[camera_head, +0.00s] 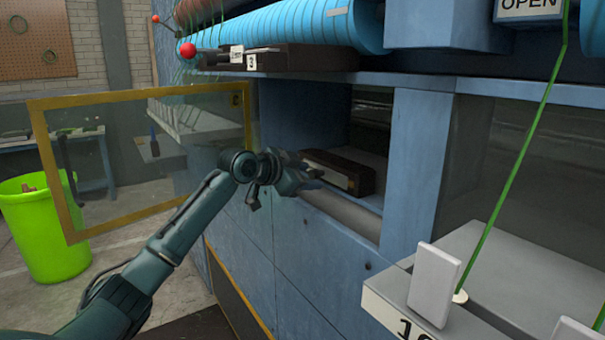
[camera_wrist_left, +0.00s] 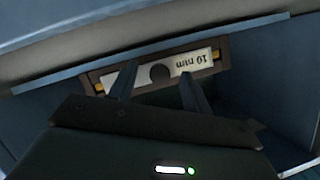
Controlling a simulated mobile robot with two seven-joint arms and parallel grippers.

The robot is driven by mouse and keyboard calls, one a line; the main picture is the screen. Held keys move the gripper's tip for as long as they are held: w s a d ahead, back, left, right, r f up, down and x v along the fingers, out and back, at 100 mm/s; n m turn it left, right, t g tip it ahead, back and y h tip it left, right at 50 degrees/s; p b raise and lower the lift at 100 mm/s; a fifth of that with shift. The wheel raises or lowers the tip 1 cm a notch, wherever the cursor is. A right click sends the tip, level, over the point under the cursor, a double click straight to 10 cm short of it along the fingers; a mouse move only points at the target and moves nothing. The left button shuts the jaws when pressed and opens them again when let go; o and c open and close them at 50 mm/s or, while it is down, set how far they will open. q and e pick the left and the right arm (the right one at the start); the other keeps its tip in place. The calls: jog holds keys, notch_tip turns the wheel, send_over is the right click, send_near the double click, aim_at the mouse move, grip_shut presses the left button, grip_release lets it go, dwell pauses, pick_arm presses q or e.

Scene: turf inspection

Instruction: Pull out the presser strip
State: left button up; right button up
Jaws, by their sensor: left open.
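A long dark brown block (camera_head: 340,172) with a pale end label lies in the opening of the blue machine in the head view; I take it for the presser strip. In the left wrist view its end (camera_wrist_left: 224,66) shows a white label reading "10 mm" upside down, with a dark round spot in the middle. My left gripper (camera_head: 316,178) is at the opening, just in front of the block. In the left wrist view its two fingers (camera_wrist_left: 160,84) are apart, in front of the label; I cannot tell if they touch it. My right gripper is out of view.
A framed clear door (camera_head: 44,150) stands swung out at the left, near my left arm. A similar dark block (camera_head: 300,58) lies on the ledge above, below a blue roller (camera_head: 300,28). A grey numbered block (camera_head: 390,286) juts out at lower right. A green bin (camera_head: 45,235) stands far left.

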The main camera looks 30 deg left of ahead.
pick_arm(q)
grip_shut()
dwell(0.8)
